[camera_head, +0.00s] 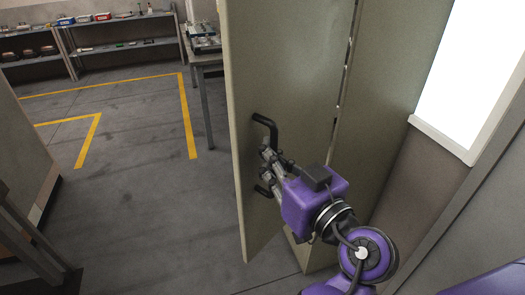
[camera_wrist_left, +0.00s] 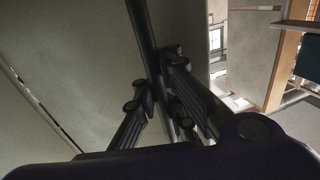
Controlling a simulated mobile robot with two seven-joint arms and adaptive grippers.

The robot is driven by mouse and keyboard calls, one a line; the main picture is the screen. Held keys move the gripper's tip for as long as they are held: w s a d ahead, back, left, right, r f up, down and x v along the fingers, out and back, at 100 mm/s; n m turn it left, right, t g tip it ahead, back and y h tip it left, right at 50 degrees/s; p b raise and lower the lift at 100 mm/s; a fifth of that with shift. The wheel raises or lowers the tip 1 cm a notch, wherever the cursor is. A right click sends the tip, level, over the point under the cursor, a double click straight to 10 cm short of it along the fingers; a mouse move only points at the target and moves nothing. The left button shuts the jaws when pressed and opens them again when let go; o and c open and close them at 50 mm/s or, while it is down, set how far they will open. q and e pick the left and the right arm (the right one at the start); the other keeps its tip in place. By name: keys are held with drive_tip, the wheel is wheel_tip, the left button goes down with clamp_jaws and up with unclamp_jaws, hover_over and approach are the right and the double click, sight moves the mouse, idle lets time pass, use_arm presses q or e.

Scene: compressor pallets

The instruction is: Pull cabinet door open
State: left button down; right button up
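The cabinet door (camera_head: 285,60) is a tall beige panel in the middle of the head view. It stands at an angle, with its free edge on the left over open floor. Its black bar handle (camera_head: 267,121) sits near that edge. My left gripper (camera_head: 268,168) is at the handle, coming from the lower right, and covers the handle's middle. In the left wrist view the dark handle bar (camera_wrist_left: 142,28) runs between the fingers of my left gripper (camera_wrist_left: 157,88), which appear closed on it. My right gripper is not in view.
The beige cabinet side (camera_head: 375,110) stands right of the door, with a bright window (camera_head: 465,75) beyond. Grey floor (camera_head: 130,200) with yellow lines is clear at left. A table (camera_head: 207,58) and shelves (camera_head: 110,47) stand behind.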

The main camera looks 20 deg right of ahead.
use_arm(q)
drive_tip(key=shift+s+f+y, duration=0.25)
drive_tip(key=shift+s+y, duration=0.05)
drive_tip(key=shift+s, duration=0.05)
idle(0.3)
drive_tip(key=c, duration=1.8)
unclamp_jaws()
drive_tip(key=shift+s+a+r, duration=0.15)
